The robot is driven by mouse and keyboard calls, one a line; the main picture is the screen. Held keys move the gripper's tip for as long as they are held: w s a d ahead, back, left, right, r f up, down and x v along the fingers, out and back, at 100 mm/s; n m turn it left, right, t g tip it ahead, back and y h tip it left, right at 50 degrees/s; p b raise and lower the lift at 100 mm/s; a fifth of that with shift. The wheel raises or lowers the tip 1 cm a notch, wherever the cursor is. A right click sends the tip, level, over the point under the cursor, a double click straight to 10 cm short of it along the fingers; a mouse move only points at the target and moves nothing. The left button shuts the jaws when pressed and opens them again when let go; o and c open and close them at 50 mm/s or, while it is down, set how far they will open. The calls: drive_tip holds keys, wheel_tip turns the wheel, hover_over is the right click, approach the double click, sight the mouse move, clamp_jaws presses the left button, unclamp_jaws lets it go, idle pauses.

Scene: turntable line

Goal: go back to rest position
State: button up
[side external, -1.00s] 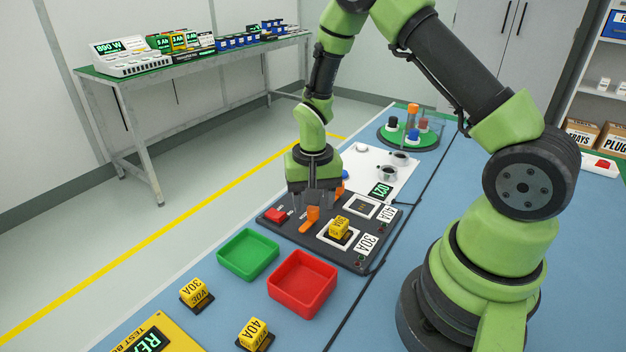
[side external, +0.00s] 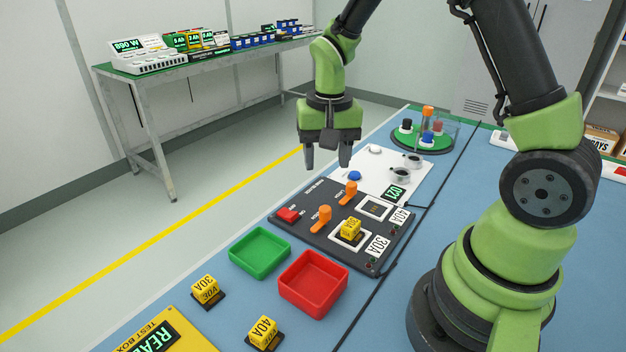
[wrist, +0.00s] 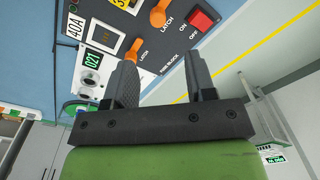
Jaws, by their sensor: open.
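My gripper (side external: 327,163) hangs in the air above the fuse block panel, its two dark fingers apart and empty. In the wrist view my gripper (wrist: 162,82) also shows spread fingers with nothing between them. The dark fuse block (side external: 340,262) lies below on the blue table. It carries a red switch (side external: 288,215), two orange latches, one near (side external: 322,217) and one far (side external: 350,189), and a yellow fuse (side external: 350,230) in the socket marked 30A. The socket marked 40A (side external: 375,208) holds no yellow fuse.
A green tray (side external: 260,252) and a red tray (side external: 313,283) stand in front. Yellow fuses marked 30A (side external: 205,290) and 40A (side external: 263,332) sit near the test box (side external: 160,335). A green turntable (side external: 422,142) with small items stands behind. Open air surrounds my gripper.

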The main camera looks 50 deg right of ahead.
drive_tip(key=s+a+r+n+t+y, duration=0.1)
drive_tip(key=s+a+r+n+t, duration=0.1)
drive_tip(key=s+r, duration=0.5)
drive_tip(key=s+a+r+n+t+y, duration=0.1)
drive_tip(key=s+a+r+n+t, duration=0.2)
drive_tip(key=r, duration=0.6)
drive_tip(key=s+a+t, duration=0.2)
drive_tip(key=s+a, duration=0.1)
drive_tip(key=s, duration=0.1)
drive_tip(key=shift+s+r, duration=0.15)
drive_tip(key=shift+s, duration=0.25)
